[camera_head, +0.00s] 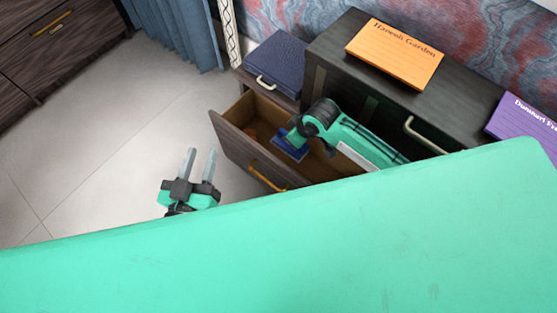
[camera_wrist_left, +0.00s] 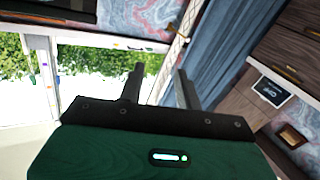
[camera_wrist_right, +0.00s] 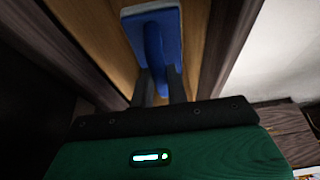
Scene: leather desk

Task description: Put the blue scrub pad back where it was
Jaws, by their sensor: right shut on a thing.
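The blue scrub pad (camera_head: 291,149) is inside the open drawer (camera_head: 228,137), at the end of my right arm in the head view. In the right wrist view the pad (camera_wrist_right: 152,12) has a lighter rim and a blue handle (camera_wrist_right: 155,50). My right gripper (camera_wrist_right: 158,78) is shut on that handle, above the wooden drawer floor. I cannot tell whether the pad touches the floor. My left gripper (camera_head: 201,163) is open and empty over the tiled floor, left of the drawer; its two fingers also show apart in the left wrist view (camera_wrist_left: 158,82).
An orange box (camera_head: 395,53) and a purple box (camera_head: 524,120) lie on the dark cabinet top. A dark blue case (camera_head: 275,64) stands behind the drawer. My large green body panel hides the foreground. The floor at left is clear.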

